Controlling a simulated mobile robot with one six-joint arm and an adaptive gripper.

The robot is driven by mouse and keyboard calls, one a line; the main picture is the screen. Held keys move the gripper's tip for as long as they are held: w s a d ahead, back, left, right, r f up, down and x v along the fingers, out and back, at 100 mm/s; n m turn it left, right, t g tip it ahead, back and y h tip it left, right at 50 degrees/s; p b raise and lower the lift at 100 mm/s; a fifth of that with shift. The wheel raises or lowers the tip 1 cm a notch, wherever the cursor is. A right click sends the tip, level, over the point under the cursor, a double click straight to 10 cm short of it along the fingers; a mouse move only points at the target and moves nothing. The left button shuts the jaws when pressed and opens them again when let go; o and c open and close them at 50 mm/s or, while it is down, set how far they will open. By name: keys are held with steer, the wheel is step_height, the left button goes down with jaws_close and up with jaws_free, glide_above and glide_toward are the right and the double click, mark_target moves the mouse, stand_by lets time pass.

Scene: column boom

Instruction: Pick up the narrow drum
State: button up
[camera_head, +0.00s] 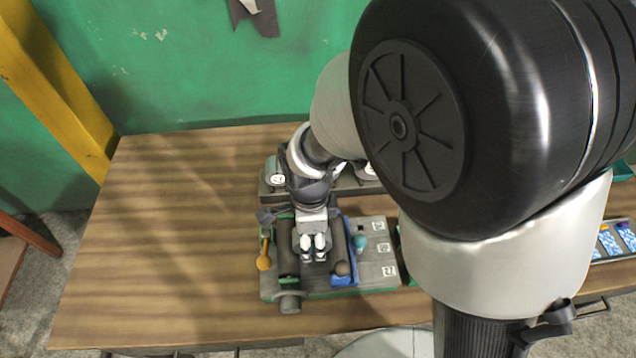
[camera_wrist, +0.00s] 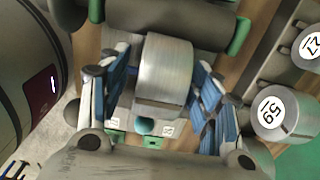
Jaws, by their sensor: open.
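A short bare-metal drum, which looks like the narrow drum (camera_wrist: 166,64), lies between my fingers in the wrist view. My gripper (camera_wrist: 160,60) is open, with one blue-padded finger on each side of the drum. Gaps show beside the drum, and I cannot tell whether either finger touches it. In the head view my gripper (camera_head: 313,254) points down over the machine (camera_head: 377,272) on the bench. It hides the drum there.
A dark roller with green ends (camera_wrist: 240,36) lies close past the drum. A rack holds numbered cylinders, one marked 59 (camera_wrist: 280,113). The bench's left part (camera_head: 170,230) is clear.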

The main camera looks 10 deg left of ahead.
steer(key=shift+f, duration=0.85)
steer(key=shift+r, duration=0.1)
steer(key=c, duration=1.3)
